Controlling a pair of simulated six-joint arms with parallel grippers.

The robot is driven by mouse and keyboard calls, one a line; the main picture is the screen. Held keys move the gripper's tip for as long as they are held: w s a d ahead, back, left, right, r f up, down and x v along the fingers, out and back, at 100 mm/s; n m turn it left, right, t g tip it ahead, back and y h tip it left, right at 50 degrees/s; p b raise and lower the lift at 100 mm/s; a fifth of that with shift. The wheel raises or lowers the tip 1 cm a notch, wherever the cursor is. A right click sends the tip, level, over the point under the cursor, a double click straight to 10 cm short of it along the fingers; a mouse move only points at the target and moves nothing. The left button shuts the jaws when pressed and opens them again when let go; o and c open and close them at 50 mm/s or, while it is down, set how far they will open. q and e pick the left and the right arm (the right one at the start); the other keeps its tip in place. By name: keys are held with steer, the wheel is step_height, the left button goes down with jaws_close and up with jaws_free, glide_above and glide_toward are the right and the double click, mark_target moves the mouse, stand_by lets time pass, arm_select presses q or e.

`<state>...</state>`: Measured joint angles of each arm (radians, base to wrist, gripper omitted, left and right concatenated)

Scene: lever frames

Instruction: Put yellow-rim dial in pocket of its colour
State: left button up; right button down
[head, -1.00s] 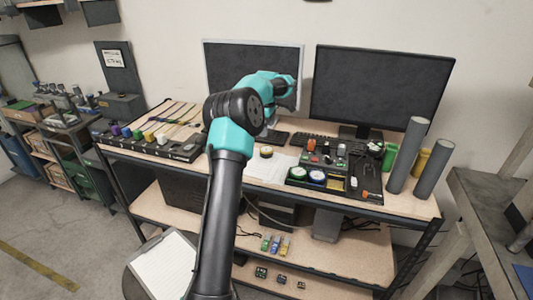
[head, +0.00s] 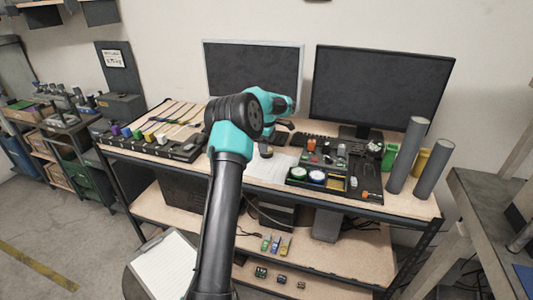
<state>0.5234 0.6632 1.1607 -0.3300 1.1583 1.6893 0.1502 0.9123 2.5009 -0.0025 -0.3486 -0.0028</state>
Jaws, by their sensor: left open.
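The yellow-rim dial (head: 266,153) lies on the white paper on the bench, left of the black tray (head: 362,197). My left gripper (head: 270,143) hangs just above the dial, open, its dark fingers partly covering the dial's far side. I cannot tell whether the fingers touch it. A green-rim dial (head: 298,173) and a blue-rim dial (head: 317,176) sit in pockets at the tray's front left. A yellow-marked pocket (head: 336,183) beside them looks empty. My right gripper is not in view.
Grey tubes (head: 408,155) rise at the tray's right. A rack of coloured parts (head: 150,135) lies on the left. The white paper (head: 262,170) around the dial is mostly clear.

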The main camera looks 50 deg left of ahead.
arm_select(q)
steer(key=shift+f, duration=1.3)
steer(key=shift+c, duration=0.4)
steer(key=c, duration=1.1)
steer(key=shift+o, duration=0.2)
steer(key=shift+r, duration=0.1)
steer(key=shift+r, duration=1.7)
steer(key=shift+s+d, duration=0.15)
steer(key=s+d, duration=0.3)
steer(key=d, duration=0.1)
steer(key=s+d+r, duration=0.1)
steer(key=s+d, duration=0.2)
steer(key=d, duration=0.1)
steer(key=s+d, duration=0.4)
steer(key=shift+r, duration=0.25)
